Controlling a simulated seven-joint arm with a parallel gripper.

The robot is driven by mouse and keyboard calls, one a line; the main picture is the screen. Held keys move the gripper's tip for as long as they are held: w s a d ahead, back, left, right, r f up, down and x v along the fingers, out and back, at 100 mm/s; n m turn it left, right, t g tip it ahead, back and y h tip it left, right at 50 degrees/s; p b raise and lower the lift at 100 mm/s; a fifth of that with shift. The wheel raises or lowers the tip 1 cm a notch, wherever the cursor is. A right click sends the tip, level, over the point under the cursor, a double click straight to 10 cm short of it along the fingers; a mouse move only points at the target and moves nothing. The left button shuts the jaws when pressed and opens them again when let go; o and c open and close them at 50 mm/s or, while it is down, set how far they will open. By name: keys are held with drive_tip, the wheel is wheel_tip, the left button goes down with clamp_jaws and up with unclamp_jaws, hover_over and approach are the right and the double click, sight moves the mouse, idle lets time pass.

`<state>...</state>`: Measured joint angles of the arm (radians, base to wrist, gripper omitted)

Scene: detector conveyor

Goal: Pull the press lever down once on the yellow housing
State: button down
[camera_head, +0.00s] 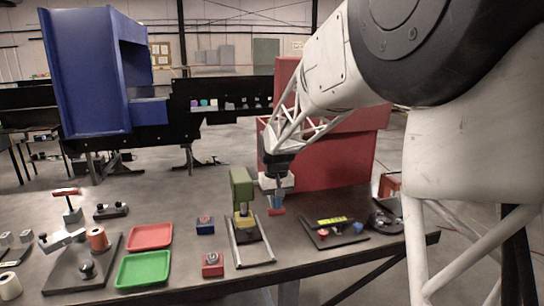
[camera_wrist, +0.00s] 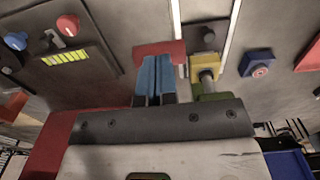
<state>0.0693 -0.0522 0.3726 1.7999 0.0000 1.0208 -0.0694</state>
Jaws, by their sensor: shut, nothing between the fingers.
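The press is a green upright body (camera_head: 241,186) with a yellow block (camera_head: 244,220) low on its front, standing behind two pale rails. In the wrist view the yellow block (camera_wrist: 204,67) and part of the green body (camera_wrist: 212,90) show right of my fingers. A red handle (camera_head: 277,211) sits just right of the press, and it also shows in the wrist view (camera_wrist: 160,48). My gripper (camera_head: 278,204) points down with its blue fingers shut and empty. The fingertips (camera_wrist: 157,62) overlap the red handle in view; whether they touch it is unclear. The handle's link to the press is hidden.
Left of the press are blue (camera_head: 205,225) and red (camera_head: 213,265) button boxes, then red (camera_head: 150,237) and green (camera_head: 143,268) trays. A dark panel with a yellow strip (camera_head: 330,221) lies to the right. A red bin (camera_head: 340,155) stands behind.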

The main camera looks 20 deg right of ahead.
drive_tip(key=shift+f, duration=0.65)
idle(1.2)
drive_tip(key=shift+s+r, duration=0.1)
drive_tip(key=shift+r, duration=2.5)
drive_tip(key=shift+w+r, duration=0.25)
drive_tip(key=shift+r, duration=0.75)
drive_tip(key=shift+w+r, duration=0.25)
drive_tip(key=shift+r, duration=0.75)
drive_tip(key=shift+r, duration=0.1)
